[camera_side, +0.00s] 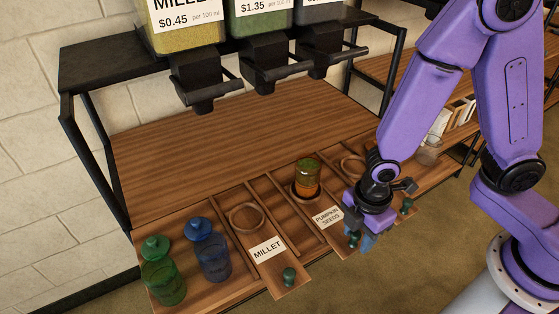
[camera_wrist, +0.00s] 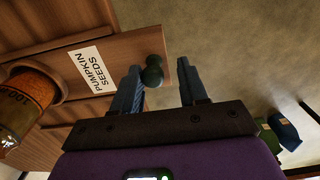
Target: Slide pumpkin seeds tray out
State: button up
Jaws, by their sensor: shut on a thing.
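The pumpkin seeds tray (camera_side: 338,232) is a narrow wooden tray with a white "PUMPKIN SEEDS" label (camera_side: 327,216) and a dark green knob (camera_side: 353,241) at its front end. In the wrist view the label (camera_wrist: 91,69) and the knob (camera_wrist: 153,72) show clearly. A jar (camera_side: 307,178) with an orange lower part and green top stands in the tray's round holder; it also shows in the wrist view (camera_wrist: 25,101). My gripper (camera_side: 362,240) is down at the tray's front end, shut on the knob, with its fingers (camera_wrist: 162,88) on either side of it.
The millet tray (camera_side: 290,280) beside it sticks out at the front, with an empty ring. A green jar (camera_side: 162,270) and a blue jar (camera_side: 210,250) stand at the left. Dispensers (camera_side: 207,78) hang above the wooden counter (camera_side: 220,140). The floor ahead is clear.

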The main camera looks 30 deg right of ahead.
jog(key=shift+w, duration=0.25)
jog(key=shift+r, duration=3.5)
jog(key=s+d+r+m, duration=0.5)
jog(key=s+d+r, duration=0.3)
jog(key=s+d, duration=0.2)
jog(key=d, duration=0.2)
jog(key=shift+d+r, duration=0.35)
jog(key=shift+w, duration=0.1)
